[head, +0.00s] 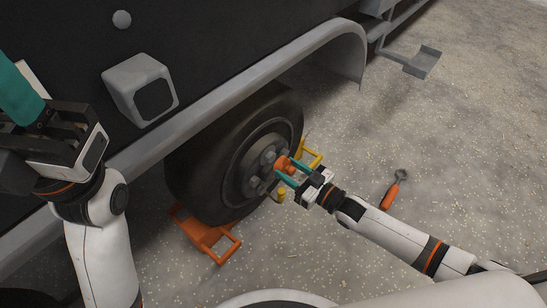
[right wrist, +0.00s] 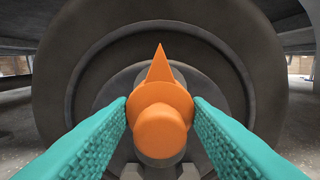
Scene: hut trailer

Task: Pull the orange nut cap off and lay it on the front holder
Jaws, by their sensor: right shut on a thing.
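The orange nut cap (right wrist: 160,122) has a round knob and a pointed tip that points up in the right wrist view. It also shows at the wheel hub in the head view (head: 282,163). My right gripper (head: 287,170) is shut on the cap, with a teal finger on each side. I cannot tell whether the cap is still seated on the nut. My left gripper (head: 18,95) is at the far left, away from the wheel; its finger opening does not show. I cannot tell which thing is the front holder.
The wheel (head: 225,160) stands under a grey fender (head: 225,88). An orange chock-like piece with a handle (head: 208,236) lies at its left foot, a yellow one (head: 313,154) at its right. An orange-handled tool (head: 391,194) lies on the floor, which is otherwise open to the right.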

